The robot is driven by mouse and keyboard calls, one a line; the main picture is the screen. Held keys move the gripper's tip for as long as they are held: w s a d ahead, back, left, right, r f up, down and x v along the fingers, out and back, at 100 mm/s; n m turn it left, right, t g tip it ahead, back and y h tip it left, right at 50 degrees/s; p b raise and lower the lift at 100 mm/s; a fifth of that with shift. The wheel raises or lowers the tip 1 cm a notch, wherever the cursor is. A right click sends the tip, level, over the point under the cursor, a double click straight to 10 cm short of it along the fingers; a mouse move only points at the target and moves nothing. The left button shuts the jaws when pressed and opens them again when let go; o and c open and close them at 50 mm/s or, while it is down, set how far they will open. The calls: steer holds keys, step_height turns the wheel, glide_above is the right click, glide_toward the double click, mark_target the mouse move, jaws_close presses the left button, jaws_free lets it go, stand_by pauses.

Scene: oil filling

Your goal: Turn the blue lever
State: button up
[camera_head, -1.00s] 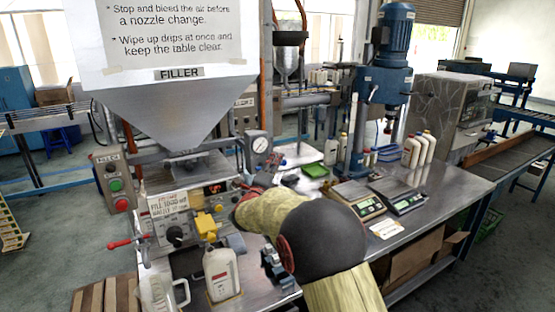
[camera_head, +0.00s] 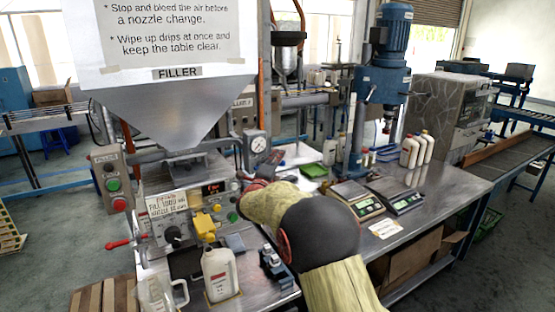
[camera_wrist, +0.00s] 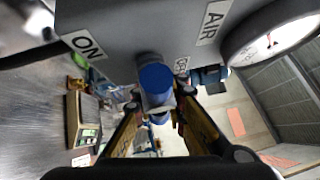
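The blue lever (camera_wrist: 156,80) is in the middle of the wrist view, its round blue end facing the camera. It sits on a grey housing between an "ON" label (camera_wrist: 88,46) and an "AIR" label (camera_wrist: 211,22). My gripper (camera_wrist: 158,112) has its two fingers spread, one on each side of the lever's lower part. Gaps seem to show between fingers and lever; contact is hard to judge. In the head view my arm reaches to the right side of the filler (camera_head: 188,208), and it hides the gripper and lever.
A round gauge (camera_wrist: 275,42) is close on the right in the wrist view; it also shows in the head view (camera_head: 258,144). A white jug (camera_head: 220,273) stands before the filler. Scales (camera_head: 357,200) and several bottles stand on the table to the right.

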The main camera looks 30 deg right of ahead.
jaws_close()
stand_by(0.5)
steer(key=shift+a+f+m+g+y+p, duration=0.25)
steer(key=shift+f+m+g+y+p, duration=0.3)
steer(key=shift+f+m+y+p, duration=0.3)
steer(key=shift+a+f+m+g+y+p, duration=0.2)
steer(key=shift+f+m+g+y+p, duration=0.45)
steer(key=shift+p, duration=0.4)
steer(key=shift+a+f+m+g+y+p, duration=0.25)
steer(key=shift+f+m+g+y+p, duration=0.35)
steer(key=shift+m+p, duration=0.35)
steer(key=shift+f, duration=0.1)
steer(key=shift+o, duration=0.4)
jaws_free()
steer(key=o, duration=0.5)
steer(key=shift+f, duration=0.2)
